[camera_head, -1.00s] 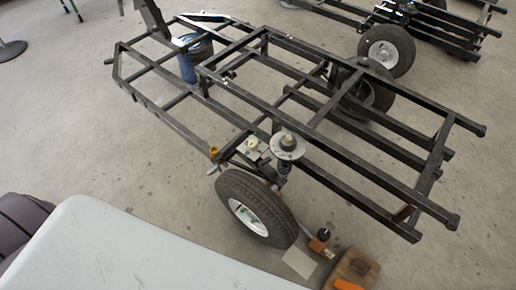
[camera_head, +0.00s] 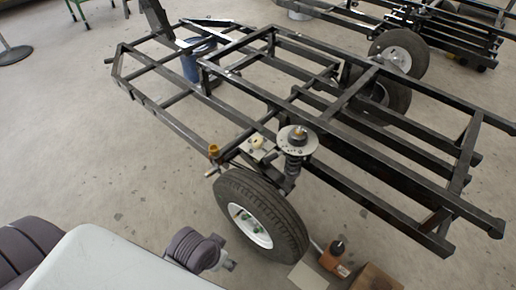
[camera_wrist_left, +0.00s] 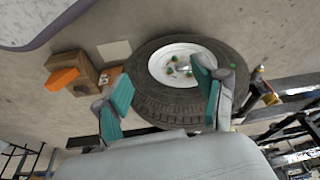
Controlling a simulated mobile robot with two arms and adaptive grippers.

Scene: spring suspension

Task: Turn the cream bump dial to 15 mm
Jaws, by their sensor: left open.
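The cream bump dial (camera_head: 257,142) is a small pale knob on a light bracket beside the spring suspension (camera_head: 296,150), behind the wheel (camera_head: 262,215). Its markings are too small to read. A brass-coloured knob (camera_head: 213,150) stands to its left. In the left wrist view, my left gripper (camera_wrist_left: 165,97) is open, with its teal-padded fingers spread and nothing between them. The tyre and white rim lie beyond the fingers. I cannot make out the cream dial there. In the head view, a grey part of my arm shows low, left of the wheel. My right gripper is not seen.
The black frame (camera_head: 345,150) spans the middle and right. A pale sheet (camera_head: 308,276), an orange-brown container (camera_head: 334,257) and a wooden block (camera_head: 376,279) are on the floor near the wheel.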

